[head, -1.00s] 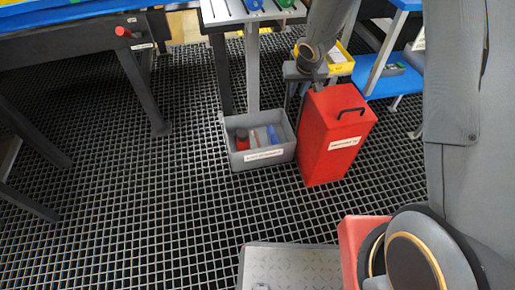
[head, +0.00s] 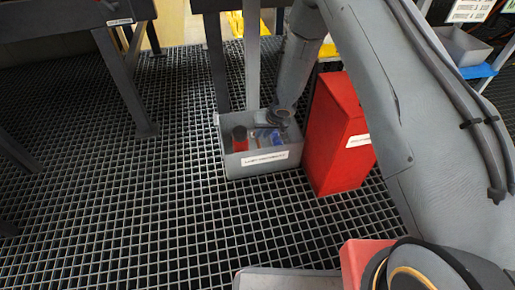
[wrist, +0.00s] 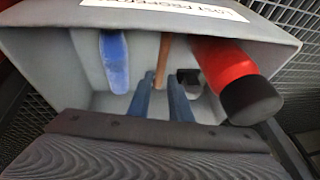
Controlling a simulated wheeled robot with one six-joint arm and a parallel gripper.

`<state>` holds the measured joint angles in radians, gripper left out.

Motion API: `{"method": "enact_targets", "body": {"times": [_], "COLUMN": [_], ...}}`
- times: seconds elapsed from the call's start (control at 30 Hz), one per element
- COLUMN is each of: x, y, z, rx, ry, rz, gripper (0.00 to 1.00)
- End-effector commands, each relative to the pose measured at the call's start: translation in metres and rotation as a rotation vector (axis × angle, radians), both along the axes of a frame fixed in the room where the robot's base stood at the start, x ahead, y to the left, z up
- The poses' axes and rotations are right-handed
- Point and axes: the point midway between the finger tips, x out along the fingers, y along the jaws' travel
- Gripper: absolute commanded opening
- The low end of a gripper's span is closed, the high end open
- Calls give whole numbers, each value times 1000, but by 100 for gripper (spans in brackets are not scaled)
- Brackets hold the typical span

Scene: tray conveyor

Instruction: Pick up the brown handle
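The brown handle (wrist: 163,58) is a thin stick in the wrist view, inside a grey bin (wrist: 280,40) labelled lost property. My gripper (wrist: 161,82) has its two blue fingers apart and pointing down into the bin. The handle's near end shows between the fingertips; I cannot tell whether they touch it. In the head view my wrist is above the right part of the same bin (head: 262,168), and the handle cannot be made out clearly.
In the bin, a red bottle with a black cap (wrist: 222,65) lies right of the handle, a blue object (wrist: 114,62) left of it, and a small dark object (wrist: 189,80) beside it. A tall red container (head: 335,145) stands right of the bin. Grating floor is open at left.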

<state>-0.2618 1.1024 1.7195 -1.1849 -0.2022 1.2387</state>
Motion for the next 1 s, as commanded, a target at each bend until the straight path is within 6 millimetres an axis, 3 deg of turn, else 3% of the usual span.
{"method": "enact_targets", "body": {"times": [0.7, 1.0], "x": [25, 27], "y": [21, 23], "z": [-62, -67], "rx": [0, 0], "ry": [0, -1], "rz": [1, 1], "gripper": [18, 18]}}
